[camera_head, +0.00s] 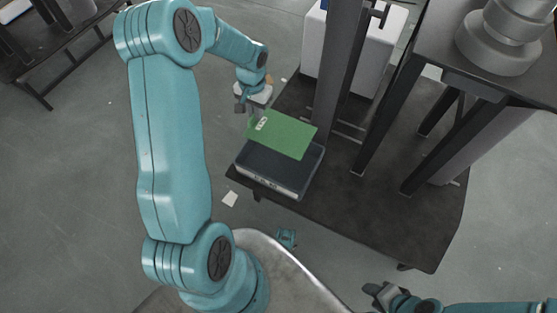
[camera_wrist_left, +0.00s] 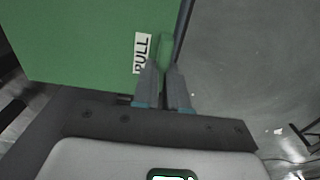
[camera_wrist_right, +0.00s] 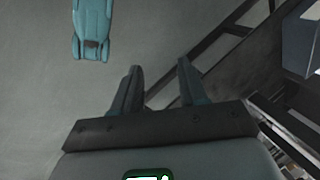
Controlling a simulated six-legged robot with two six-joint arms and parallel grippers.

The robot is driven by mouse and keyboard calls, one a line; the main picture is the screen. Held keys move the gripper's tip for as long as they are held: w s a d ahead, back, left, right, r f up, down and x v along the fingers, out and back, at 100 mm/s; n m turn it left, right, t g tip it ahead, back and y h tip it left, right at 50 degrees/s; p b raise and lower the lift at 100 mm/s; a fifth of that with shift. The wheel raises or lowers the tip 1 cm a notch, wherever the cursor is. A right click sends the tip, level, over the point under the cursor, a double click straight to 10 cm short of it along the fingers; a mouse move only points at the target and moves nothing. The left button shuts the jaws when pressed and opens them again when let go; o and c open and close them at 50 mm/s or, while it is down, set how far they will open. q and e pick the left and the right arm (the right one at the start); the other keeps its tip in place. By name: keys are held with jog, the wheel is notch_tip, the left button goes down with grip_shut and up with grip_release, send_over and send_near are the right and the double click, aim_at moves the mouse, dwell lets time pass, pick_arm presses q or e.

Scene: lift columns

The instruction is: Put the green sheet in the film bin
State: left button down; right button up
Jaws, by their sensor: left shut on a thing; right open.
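The green sheet (camera_head: 288,136) with a white label is held above a dark open bin (camera_head: 266,181) with a pale front edge and lettering on its front, in the head view. The sheet covers the back part of the bin. My left gripper (camera_head: 246,106) is shut on the sheet's left edge. In the left wrist view the sheet (camera_wrist_left: 95,45) fills the upper left, its label reading PULL, beside my fingers (camera_wrist_left: 165,75). My right gripper (camera_head: 378,296) is at the bottom right, open and empty. Its spread fingers (camera_wrist_right: 160,88) show in the right wrist view.
The bin stands on the left part of a dark low table (camera_head: 390,225) with uprights behind it. A white box (camera_head: 357,45) and a grey cylindrical machine (camera_head: 500,38) are at the back.

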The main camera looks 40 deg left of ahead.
pick_arm(q)
notch_tip(320, 180, down, 14)
jog(key=b, duration=0.4)
jog(key=shift+s+f+b, duration=0.1)
jog(key=shift+f+b, duration=0.05)
jog(key=shift+b, duration=0.2)
jog(key=shift+f, duration=0.55)
notch_tip(320, 180, down, 4)
jog(key=shift+f+b, duration=0.2)
jog(key=shift+b, duration=0.8)
jog(key=shift+r, duration=0.15)
pick_arm(e)
notch_tip(320, 180, down, 6)
jog(key=w+d, duration=0.1)
jog(key=shift+w+f+m, duration=0.15)
jog(key=shift+f+m, duration=0.1)
jog(key=shift+m, duration=0.05)
pick_arm(q)
jog(key=shift+f, duration=0.25)
jog(key=c, duration=1.2)
grip_release()
jog(key=shift+r, duration=0.1)
jog(key=shift+o, duration=0.2)
pick_arm(e)
jog(key=shift+w+f, duration=0.1)
jog(key=shift+f, duration=0.05)
pick_arm(q)
jog(key=shift+r, duration=0.1)
